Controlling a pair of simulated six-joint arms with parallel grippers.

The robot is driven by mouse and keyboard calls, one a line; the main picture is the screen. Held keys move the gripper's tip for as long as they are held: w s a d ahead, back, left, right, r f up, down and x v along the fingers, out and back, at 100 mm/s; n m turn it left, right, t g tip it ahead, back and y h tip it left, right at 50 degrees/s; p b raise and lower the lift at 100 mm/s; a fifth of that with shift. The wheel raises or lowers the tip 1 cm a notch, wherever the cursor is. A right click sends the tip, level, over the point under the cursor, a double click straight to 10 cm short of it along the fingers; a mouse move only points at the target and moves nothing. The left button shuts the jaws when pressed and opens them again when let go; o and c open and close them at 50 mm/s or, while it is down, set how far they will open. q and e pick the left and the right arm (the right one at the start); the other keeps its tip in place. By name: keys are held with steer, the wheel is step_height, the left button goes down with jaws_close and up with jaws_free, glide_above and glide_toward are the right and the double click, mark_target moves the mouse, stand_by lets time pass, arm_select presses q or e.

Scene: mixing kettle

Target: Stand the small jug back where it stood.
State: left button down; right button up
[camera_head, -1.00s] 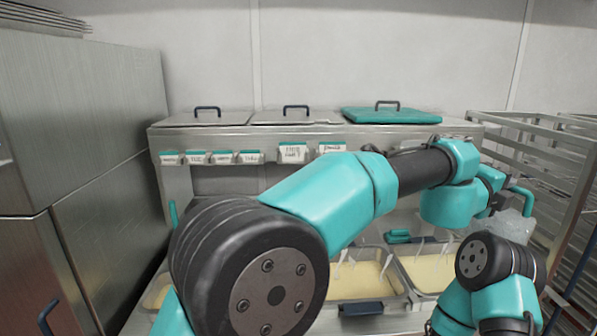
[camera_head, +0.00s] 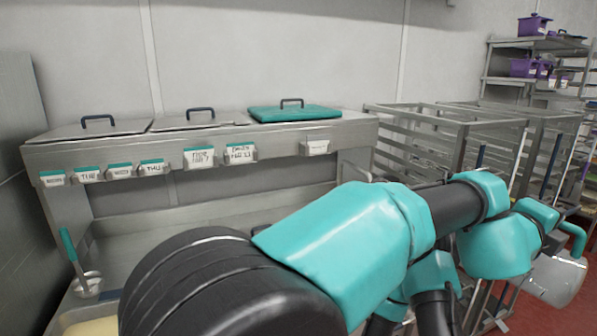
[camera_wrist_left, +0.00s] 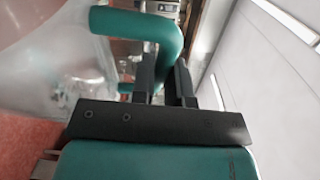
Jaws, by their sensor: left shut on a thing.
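The small jug is clear with a teal handle. In the head view its body (camera_head: 558,280) is at the far right, held up over the red floor, with the handle (camera_head: 577,240) above it. My left gripper (camera_head: 556,245) is shut on the handle. In the left wrist view the gripper jaws (camera_wrist_left: 168,82) close around the teal handle (camera_wrist_left: 150,28), and the clear body (camera_wrist_left: 45,65) hangs to the left. My left arm crosses in front of the counter. Part of my right arm (camera_head: 430,280) shows behind it; its gripper is not in view.
A steel counter (camera_head: 200,215) with lidded bins (camera_head: 295,113) stands at left. A ladle (camera_head: 75,260) stands near a pan (camera_head: 90,315) at lower left. Metal racks (camera_head: 440,150) stand right of the counter.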

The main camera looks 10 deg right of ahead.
arm_select(q)
steer(key=shift+s+d+g, duration=0.15)
steer(key=shift+s+g, duration=0.15)
steer(key=shift+s, duration=0.4)
steer(key=shift+f, duration=0.1)
steer(key=shift+w, duration=0.15)
